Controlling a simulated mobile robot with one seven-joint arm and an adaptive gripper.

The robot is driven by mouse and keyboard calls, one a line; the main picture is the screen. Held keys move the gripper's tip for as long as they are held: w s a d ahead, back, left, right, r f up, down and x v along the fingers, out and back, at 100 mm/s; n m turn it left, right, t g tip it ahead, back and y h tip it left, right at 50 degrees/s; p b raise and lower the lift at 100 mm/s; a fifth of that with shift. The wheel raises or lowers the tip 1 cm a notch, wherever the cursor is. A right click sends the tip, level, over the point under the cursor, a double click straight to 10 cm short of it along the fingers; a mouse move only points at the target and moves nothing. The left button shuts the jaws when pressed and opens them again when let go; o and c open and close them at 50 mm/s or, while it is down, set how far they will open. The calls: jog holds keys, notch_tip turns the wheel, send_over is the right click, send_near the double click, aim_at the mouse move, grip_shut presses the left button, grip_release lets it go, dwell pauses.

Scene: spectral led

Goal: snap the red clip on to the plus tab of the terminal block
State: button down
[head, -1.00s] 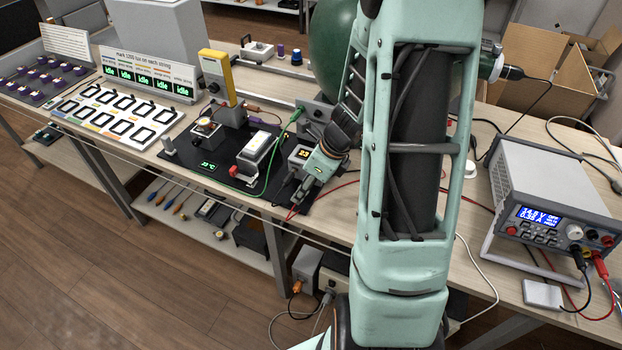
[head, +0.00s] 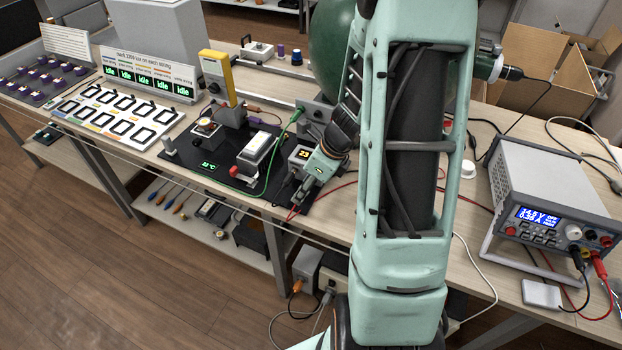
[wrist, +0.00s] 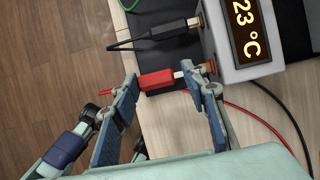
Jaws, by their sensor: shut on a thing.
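The red clip (wrist: 160,79) lies between the two blue-padded fingers of my gripper (wrist: 163,84) in the wrist view. My gripper is shut on it. The clip's silver nose points right at the lower brass tab (wrist: 210,67) of the grey terminal block (wrist: 238,72), whose display reads 23 °C. The right finger partly covers the spot where nose and tab come close, so I cannot tell whether they touch. A black clip (wrist: 168,33) is at the block's upper tab. In the head view my gripper (head: 299,193) is at the front of the terminal block (head: 299,154).
A black mat (head: 190,166) carries a white-topped device (head: 256,150) left of the block. A red wire (wrist: 262,128) and a black wire run past the block. The table's front edge is close to my gripper. A power supply (head: 552,205) stands far right.

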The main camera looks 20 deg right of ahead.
jog(key=shift+w+d, duration=0.1)
jog(key=shift+w, duration=0.05)
dwell(0.3)
jog(key=shift+w+d, duration=0.3)
jog(key=shift+d, duration=0.05)
jog(key=shift+s+a, duration=0.15)
jog(key=shift+a, duration=0.05)
jog(key=shift+s+a, duration=0.2)
dwell(0.9)
